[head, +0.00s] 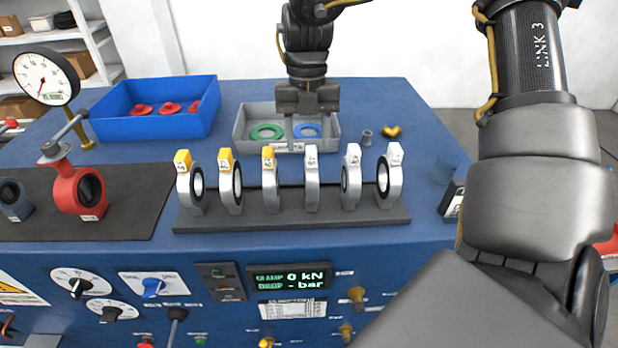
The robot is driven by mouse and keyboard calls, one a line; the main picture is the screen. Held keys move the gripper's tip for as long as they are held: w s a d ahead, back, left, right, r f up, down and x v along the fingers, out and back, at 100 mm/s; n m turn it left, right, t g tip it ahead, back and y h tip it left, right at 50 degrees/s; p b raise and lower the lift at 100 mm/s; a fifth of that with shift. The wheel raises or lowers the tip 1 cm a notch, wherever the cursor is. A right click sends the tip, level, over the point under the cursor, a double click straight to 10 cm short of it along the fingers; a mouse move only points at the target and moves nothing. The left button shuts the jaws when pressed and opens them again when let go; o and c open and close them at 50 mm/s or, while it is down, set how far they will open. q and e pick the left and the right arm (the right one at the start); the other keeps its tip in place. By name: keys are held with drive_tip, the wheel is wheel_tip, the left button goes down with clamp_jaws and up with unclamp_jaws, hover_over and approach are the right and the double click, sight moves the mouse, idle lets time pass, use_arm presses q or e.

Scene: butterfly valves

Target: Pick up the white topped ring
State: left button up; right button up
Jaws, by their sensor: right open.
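A row of silver valve rings stands upright in a dark rack (290,222) on the blue bench. The three on the right have white tops: one seen nearly edge-on (311,185), one beside it (351,182), and one at the right end (391,180). The three on the left have yellow tops, the nearest to the middle being this one (269,185). My right gripper (307,112) points down over the grey tray, behind the rack and apart from the rings. It is open and holds nothing visible. My left gripper is not in view.
The grey two-part tray (240,130) holds a green and a blue ring. A blue bin (150,115) with red parts stands at the back left. A red valve (82,192) and a gauge (45,77) are at left. My arm covers the right side.

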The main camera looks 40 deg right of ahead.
sight(311, 149)
drive_tip(key=shift+s+a+f+p, duration=0.1)
drive_tip(key=shift+s+f+p, duration=0.3)
drive_tip(key=shift+s+p, duration=0.4)
wheel_tip(311, 149, down, 4)
drive_tip(key=shift+w+r+p, duration=0.15)
drive_tip(key=shift+r+p, duration=0.1)
drive_tip(key=shift+p, duration=0.6)
drive_tip(key=shift+f, duration=0.35)
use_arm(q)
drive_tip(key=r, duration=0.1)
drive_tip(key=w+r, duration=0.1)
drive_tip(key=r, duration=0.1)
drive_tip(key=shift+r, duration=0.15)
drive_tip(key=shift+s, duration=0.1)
use_arm(e)
drive_tip(key=shift+r, duration=0.1)
clamp_jaws()
